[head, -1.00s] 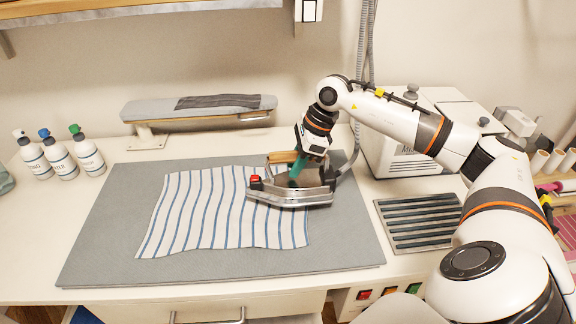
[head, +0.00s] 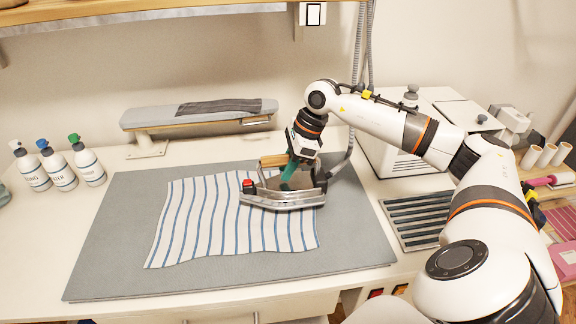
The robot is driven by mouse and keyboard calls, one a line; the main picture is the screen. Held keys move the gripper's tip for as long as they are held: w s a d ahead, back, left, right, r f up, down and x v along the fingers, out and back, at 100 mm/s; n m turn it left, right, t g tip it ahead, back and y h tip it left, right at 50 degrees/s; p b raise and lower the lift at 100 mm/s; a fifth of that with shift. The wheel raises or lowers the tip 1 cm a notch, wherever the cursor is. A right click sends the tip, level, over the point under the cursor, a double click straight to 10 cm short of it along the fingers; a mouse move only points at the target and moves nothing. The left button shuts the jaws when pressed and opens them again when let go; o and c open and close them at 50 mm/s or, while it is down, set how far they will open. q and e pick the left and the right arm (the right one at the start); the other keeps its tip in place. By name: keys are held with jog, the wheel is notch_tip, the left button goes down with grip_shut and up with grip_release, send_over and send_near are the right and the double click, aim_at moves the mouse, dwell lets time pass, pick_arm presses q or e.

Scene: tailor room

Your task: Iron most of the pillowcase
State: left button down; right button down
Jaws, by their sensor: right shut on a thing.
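The white pillowcase with blue stripes (head: 210,225) lies spread on the grey ironing mat (head: 110,278). Its edges are slightly wavy. The silver iron (head: 283,198), with a red knob at its left end and a wooden part behind, is over the pillowcase's right back part. I cannot tell whether its sole touches the cloth. My right gripper (head: 291,172) is shut on the iron from above, and its fingers are mostly hidden by the iron's body. My left gripper is not in view.
A slatted metal rest (head: 415,222) lies right of the mat, beside a white steam station (head: 400,150) with a hose. A small sleeve board (head: 195,112) stands behind the mat. Several spray bottles (head: 58,165) stand at the left. The mat's left and front margins are clear.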

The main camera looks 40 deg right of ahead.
jog(key=shift+w+f+b, duration=0.1)
jog(key=shift+f+b, duration=0.35)
jog(key=shift+b, duration=0.1)
jog(key=shift+f+b, duration=0.7)
jog(key=shift+f, duration=0.2)
jog(key=shift+s+a+b, duration=0.35)
jog(key=shift+s+a, duration=0.2)
jog(key=shift+s, duration=0.25)
jog(key=shift+s+a+b, duration=0.4)
jog(key=shift+s+a, duration=0.1)
jog(key=shift+s, duration=0.35)
jog(key=shift+s+a+b, duration=0.35)
jog(key=shift+s+a, duration=0.2)
jog(key=shift+s, duration=0.25)
jog(key=shift+s, duration=0.1)
jog(key=shift+s+a+f+b, duration=0.1)
jog(key=shift+s+a+b, duration=0.45)
jog(key=shift+s, duration=0.25)
jog(key=shift+s+a+r+b, duration=0.1)
jog(key=shift+s+a+b, duration=0.4)
jog(key=shift+s, duration=0.3)
jog(key=shift+s+a+f+b, duration=0.1)
jog(key=shift+s+a+b, duration=0.45)
jog(key=shift+s, duration=0.25)
